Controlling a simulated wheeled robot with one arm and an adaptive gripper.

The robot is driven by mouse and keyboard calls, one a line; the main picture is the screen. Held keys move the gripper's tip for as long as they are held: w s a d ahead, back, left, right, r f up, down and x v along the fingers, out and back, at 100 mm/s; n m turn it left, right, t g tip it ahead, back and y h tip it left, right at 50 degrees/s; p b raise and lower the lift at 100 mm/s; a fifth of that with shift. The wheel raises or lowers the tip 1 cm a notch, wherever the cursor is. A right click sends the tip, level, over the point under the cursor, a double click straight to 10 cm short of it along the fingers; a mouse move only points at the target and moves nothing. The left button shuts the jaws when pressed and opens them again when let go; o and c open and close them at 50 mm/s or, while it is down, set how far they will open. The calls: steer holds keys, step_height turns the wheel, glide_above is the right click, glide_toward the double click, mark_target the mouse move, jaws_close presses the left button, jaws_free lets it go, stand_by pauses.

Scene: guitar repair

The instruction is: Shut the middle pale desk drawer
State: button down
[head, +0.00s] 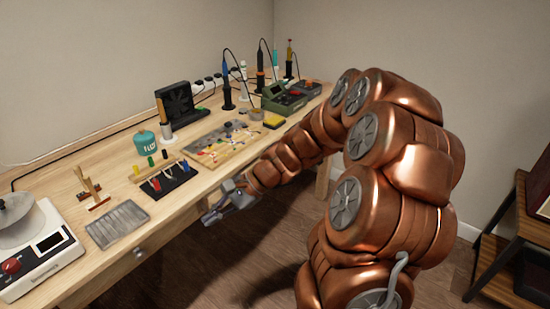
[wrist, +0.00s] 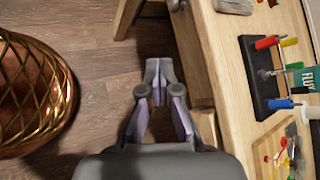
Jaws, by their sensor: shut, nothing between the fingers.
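The pale wooden desk (head: 90,277) runs along the wall on the left in the head view. A knob (head: 139,252) shows on its front edge near the lower left. My gripper (head: 211,216) is shut and empty, in front of the desk's front edge. In the wrist view my gripper (wrist: 159,72) is over the floor, beside the desk front (wrist: 200,60). A short pale wooden piece (wrist: 206,124) juts from the desk front right of my fingers; it may be part of the middle drawer. How far the drawer is open I cannot tell.
On the desktop stand a metal tray (head: 118,224), a black tool holder (head: 168,184), a teal can (head: 147,144) and a white device (head: 40,262). A dark shelf (head: 500,250) stands at the right. A copper woven object (wrist: 35,95) is left in the wrist view.

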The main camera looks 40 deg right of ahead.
steer(key=w+d+m+t+h+p, duration=0.1)
steer(key=w+d+m+t, duration=0.3)
steer(key=d, duration=0.6)
steer(key=w+d+m+t+h+p, duration=0.1)
steer(key=d+m+t, duration=0.2)
steer(key=d+m, duration=0.45)
steer(key=s+d+f+m+t+h, duration=0.2)
steer(key=d+m, duration=0.1)
steer(key=d, duration=0.5)
steer(key=s+d+f+m+t+h, duration=0.1)
steer(key=d+f+m+h, duration=0.2)
steer(key=d, duration=0.6)
steer(key=r+x, duration=0.1)
steer(key=x, duration=1.2)
steer(key=shift+w+a+r, duration=0.2)
steer(key=shift+w+r, duration=0.05)
steer(key=shift+w, duration=0.2)
